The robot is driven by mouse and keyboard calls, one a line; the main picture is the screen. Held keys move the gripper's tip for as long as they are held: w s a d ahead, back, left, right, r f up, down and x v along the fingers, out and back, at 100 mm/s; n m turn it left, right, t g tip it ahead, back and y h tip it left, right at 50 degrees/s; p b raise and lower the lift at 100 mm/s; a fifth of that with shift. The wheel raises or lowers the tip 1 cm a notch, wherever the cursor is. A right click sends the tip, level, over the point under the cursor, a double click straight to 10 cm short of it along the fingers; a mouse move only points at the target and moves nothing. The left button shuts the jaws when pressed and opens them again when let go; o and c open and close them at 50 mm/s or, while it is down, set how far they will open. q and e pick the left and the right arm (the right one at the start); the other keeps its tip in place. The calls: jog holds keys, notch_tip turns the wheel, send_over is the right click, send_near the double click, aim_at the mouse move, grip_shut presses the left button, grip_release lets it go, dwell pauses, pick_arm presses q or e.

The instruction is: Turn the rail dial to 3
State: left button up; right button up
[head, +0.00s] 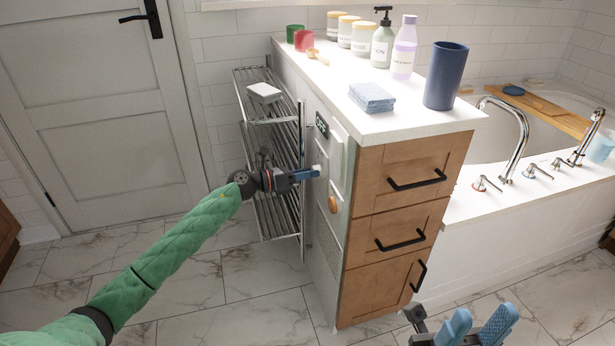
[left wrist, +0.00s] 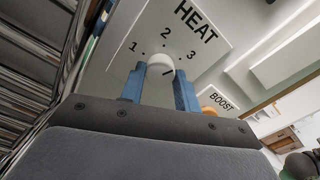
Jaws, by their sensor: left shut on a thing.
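The white rail dial (left wrist: 160,65) sits on a white panel marked HEAT, with the numbers 1, 2 and 3 around it. A short dark line shows on the dial's face, but I cannot tell surely which number it points to. My left gripper (left wrist: 158,88) is shut on the dial, one blue finger on each side of it. In the head view this gripper (head: 316,172) reaches the end panel of the cabinet from the left, and its fingers largely hide the dial. My right gripper (head: 478,328) is open and empty at the bottom, low in front of the cabinet.
A wooden round BOOST knob (head: 333,204) is just below the dial. A chrome towel rail (head: 272,150) stands close to the left of my gripper. The white countertop (head: 330,92) above holds bottles, jars, a blue cup (head: 445,76) and a folded cloth (head: 372,97).

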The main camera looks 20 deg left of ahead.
pick_arm(q)
jog(key=shift+f+m+b, duration=0.2)
jog(key=shift+m+b, duration=0.15)
jog(key=shift+m, duration=0.15)
dwell(0.3)
jog(key=o, duration=1)
jog(key=shift+c, duration=0.2)
jog(key=shift+r, duration=0.1)
jog(key=shift+s+a, duration=0.1)
jog(key=shift+v, duration=3.8)
